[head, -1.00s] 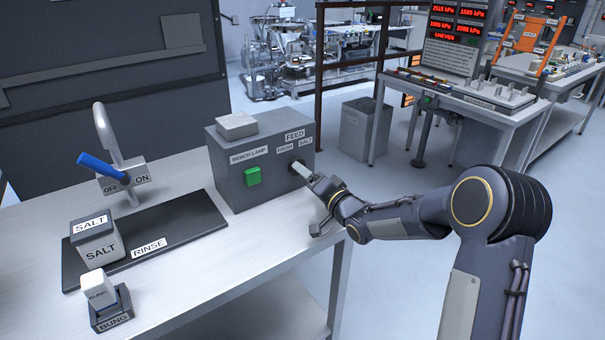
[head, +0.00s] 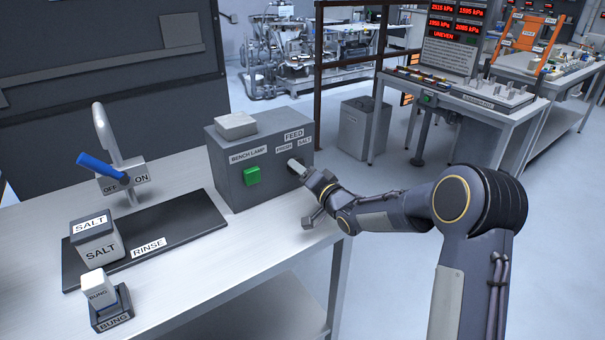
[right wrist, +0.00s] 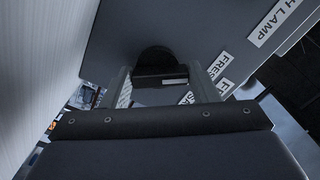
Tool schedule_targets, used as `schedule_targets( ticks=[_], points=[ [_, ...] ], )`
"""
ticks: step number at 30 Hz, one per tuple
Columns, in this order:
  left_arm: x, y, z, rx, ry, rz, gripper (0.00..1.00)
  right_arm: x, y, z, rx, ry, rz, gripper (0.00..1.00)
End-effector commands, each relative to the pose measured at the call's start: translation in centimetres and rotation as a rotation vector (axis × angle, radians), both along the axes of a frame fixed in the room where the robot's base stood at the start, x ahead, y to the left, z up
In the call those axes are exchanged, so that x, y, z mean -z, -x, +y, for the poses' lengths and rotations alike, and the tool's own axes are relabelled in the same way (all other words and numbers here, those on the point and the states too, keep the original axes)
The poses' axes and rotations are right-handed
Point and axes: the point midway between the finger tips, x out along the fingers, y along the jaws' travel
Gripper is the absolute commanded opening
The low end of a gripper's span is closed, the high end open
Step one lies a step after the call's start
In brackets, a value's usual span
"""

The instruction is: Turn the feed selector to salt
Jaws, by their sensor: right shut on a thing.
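The grey feed box (head: 240,185) stands on the bench, with a FEED label above FRESH (left) and SALT (right) labels. The dark feed selector (head: 291,166) sits on its front face below those labels, mostly hidden by my gripper. My right gripper (head: 299,168) is at the box face, shut on the selector. In the right wrist view, the selector's round dark base and bar (right wrist: 158,70) lie between the two fingers of the right gripper (right wrist: 165,85). Which label the selector points to cannot be told. My left gripper is out of view.
A green BENCH LAMP button (head: 252,175) is left of the selector on the same box. A blue-handled tap (head: 101,167), a SALT container (head: 97,245) and a BUNG block (head: 98,287) stand at the left. The bench front (head: 240,285) is clear.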

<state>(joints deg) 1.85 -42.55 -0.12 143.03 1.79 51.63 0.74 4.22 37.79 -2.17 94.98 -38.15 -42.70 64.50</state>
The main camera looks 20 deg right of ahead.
Motion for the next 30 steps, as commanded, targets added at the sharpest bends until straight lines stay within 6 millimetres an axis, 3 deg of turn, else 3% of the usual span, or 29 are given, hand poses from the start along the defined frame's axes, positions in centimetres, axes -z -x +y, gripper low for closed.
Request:
schedule_targets(
  ticks=[11, 30],
  points=[
    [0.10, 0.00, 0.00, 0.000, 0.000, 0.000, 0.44, 0.01, 0.00, -0.19, 0.003, -0.125, 0.046, 0.32],
    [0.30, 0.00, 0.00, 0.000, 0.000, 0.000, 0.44, -0.17, -0.06, -0.33, 0.003, -0.676, 0.246, 0.32]
  ],
)
